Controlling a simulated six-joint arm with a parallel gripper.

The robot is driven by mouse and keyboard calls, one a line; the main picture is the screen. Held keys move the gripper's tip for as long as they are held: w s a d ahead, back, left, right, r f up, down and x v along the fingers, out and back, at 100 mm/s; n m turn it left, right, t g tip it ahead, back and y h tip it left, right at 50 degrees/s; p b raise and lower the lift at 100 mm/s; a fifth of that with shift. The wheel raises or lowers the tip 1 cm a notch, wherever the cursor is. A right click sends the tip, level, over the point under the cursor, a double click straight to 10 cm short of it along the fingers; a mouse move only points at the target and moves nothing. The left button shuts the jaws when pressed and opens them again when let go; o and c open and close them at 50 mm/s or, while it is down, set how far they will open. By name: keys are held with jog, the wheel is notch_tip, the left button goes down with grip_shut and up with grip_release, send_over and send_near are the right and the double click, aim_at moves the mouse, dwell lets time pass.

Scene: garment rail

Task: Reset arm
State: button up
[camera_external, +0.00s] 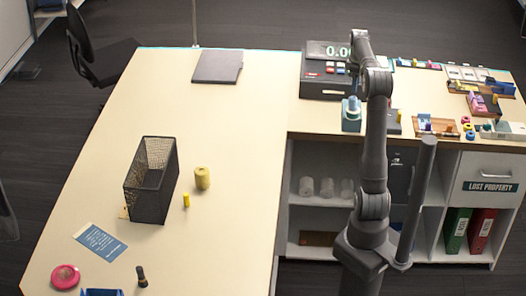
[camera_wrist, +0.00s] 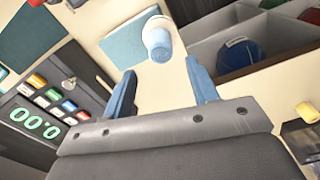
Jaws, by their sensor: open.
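My gripper (camera_wrist: 161,88) shows in the wrist view with its two blue fingers spread apart and nothing between them. A blue and white cup-like object (camera_wrist: 158,40) stands just beyond the fingertips, apart from them. In the external view my arm rises from its base by the shelf unit and bends at the top beside the dark scale-like box; my gripper's fingers are not clearly visible there. A blue and teal object (camera_external: 351,113) stands below the bend of the arm.
The dark box (camera_external: 326,71) has a green display and coloured buttons. Small trays of items (camera_external: 437,126) crowd the right counter.

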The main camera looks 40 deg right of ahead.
aim_at(354, 97)
notch_tip(354, 97, down, 9)
jog(key=shift+r, duration=1.8)
